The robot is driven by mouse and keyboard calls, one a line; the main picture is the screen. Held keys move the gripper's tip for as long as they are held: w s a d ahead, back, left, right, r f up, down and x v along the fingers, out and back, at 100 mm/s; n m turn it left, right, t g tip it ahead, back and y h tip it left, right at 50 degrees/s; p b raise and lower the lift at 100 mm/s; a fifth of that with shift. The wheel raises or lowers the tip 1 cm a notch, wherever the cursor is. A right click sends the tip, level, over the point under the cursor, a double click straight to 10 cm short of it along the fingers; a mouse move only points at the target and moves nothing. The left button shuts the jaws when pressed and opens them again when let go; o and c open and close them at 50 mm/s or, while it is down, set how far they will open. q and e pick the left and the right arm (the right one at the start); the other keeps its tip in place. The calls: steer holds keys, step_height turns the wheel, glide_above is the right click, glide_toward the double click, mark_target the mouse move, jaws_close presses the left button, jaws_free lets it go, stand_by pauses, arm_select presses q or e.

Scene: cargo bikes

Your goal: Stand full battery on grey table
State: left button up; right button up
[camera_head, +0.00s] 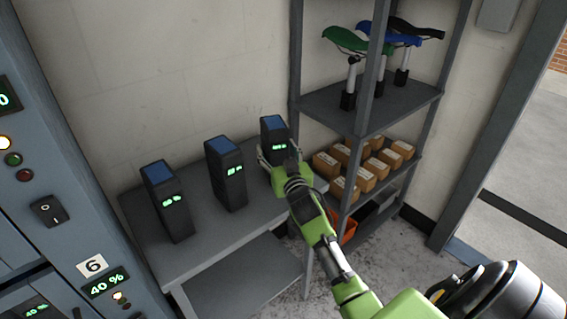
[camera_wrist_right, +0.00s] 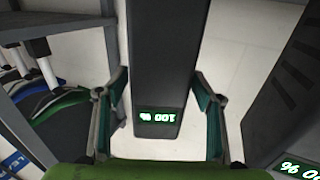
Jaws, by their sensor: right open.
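Three dark batteries with blue tops and green displays stand upright on the grey table (camera_head: 218,234). They are the left battery (camera_head: 167,206), the middle battery (camera_head: 228,178) and the right battery (camera_head: 272,128). My right gripper (camera_head: 277,157) is at the right battery, partly hiding its lower part. In the right wrist view this battery (camera_wrist_right: 166,50) stands between the two open fingers, its display reading 100 % upside down. I cannot tell if the fingers touch it. My left gripper is not in view.
A grey metal shelf (camera_head: 375,107) with bike saddles (camera_head: 357,41) and several small cardboard boxes (camera_head: 366,181) stands close to the table's right end. A blue-grey charging cabinet (camera_head: 75,180) with a 40 % display stands at the left. Bare tabletop lies in front of the batteries.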

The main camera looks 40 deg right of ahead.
steer(key=v, duration=1)
